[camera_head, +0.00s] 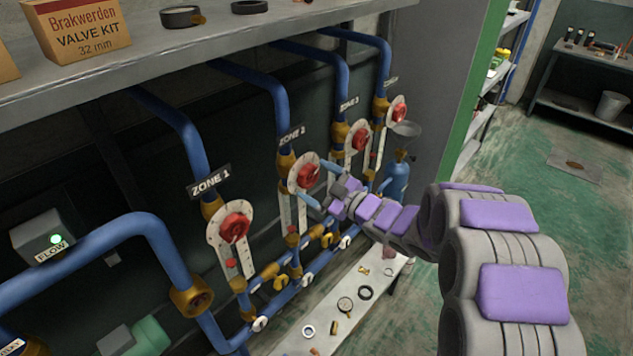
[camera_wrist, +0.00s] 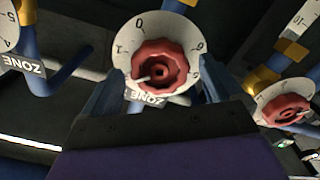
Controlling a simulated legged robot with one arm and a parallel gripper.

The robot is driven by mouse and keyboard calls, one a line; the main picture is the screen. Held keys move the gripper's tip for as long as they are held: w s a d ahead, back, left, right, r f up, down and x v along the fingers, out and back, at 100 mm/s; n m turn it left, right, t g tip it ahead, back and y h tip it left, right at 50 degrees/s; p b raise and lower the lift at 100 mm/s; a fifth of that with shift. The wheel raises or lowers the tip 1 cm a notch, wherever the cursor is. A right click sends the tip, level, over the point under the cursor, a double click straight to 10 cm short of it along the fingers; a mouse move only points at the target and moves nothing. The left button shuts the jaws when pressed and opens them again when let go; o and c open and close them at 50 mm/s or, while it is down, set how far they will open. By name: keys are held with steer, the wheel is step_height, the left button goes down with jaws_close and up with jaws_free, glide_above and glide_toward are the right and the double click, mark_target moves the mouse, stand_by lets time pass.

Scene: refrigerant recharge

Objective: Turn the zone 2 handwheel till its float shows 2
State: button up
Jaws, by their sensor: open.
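The zone 2 handwheel (camera_head: 308,176) is red on a white dial plate under the ZONE 2 sign (camera_head: 292,136). In the wrist view this handwheel (camera_wrist: 160,66) is near the centre, with a pale mark at its lower left; dial digits 0, 1, 5 and 6 show around it. My gripper (camera_head: 323,194) is open just in front of the wheel, with one finger on each side in the wrist view. I cannot tell if the fingers touch it. Below the dial, a small red float (camera_head: 292,229) sits by a scale too small to read.
The zone 1 handwheel (camera_head: 235,227) is to the left, and the zone 3 handwheel (camera_head: 360,139) and another (camera_head: 399,112) are to the right. Blue pipes (camera_head: 184,131) run close around them. A low bench (camera_head: 284,348) with small parts is below, and a shelf (camera_head: 128,70) is above.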

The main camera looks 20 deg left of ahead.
steer(key=v, duration=0.6)
steer(key=shift+s+d, duration=0.15)
steer(key=shift+d, duration=0.1)
